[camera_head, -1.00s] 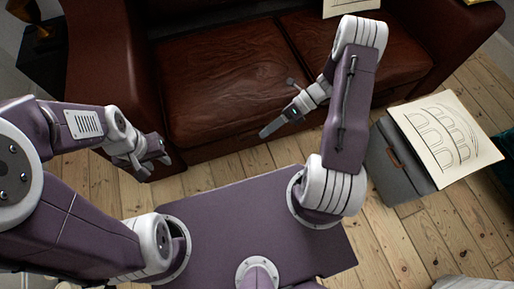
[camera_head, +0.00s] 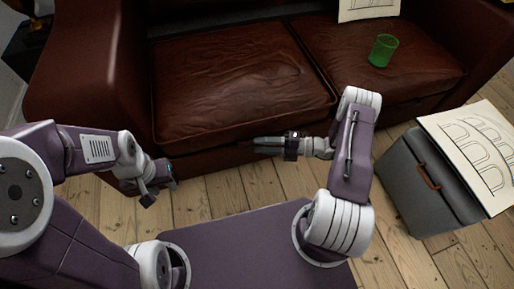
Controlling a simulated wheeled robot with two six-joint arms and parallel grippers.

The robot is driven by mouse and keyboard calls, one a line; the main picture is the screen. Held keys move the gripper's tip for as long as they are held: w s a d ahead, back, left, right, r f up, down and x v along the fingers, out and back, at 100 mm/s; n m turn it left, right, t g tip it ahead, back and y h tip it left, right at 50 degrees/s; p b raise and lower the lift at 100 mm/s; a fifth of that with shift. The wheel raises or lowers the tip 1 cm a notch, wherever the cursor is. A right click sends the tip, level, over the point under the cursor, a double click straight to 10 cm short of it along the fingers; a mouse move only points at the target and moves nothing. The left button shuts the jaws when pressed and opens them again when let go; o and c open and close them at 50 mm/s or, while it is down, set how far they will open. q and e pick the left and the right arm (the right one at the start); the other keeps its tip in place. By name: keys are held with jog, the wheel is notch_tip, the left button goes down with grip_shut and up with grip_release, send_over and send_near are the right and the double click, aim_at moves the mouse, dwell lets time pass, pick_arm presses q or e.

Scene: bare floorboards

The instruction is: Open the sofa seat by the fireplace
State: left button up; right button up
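The brown leather sofa fills the top of the head view, with a left seat (camera_head: 235,90) and a right seat (camera_head: 425,72) side by side. Both seats lie flat. My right gripper (camera_head: 256,145) points left in front of the left seat's lower front edge. Its fingers are seen edge-on, so their gap and any contact with the sofa cannot be told. My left gripper (camera_head: 160,192) is open and empty, low in front of the sofa's left corner. No fireplace is in view.
A green glass (camera_head: 383,50) stands on the right seat, with a drawing sheet (camera_head: 368,8) behind it. A grey case (camera_head: 425,190) with a brown handle stands at right, another drawing (camera_head: 475,145) on top. Floorboards show between.

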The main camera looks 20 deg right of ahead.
jog(key=shift+x, duration=0.95)
grip_shut()
dwell(0.7)
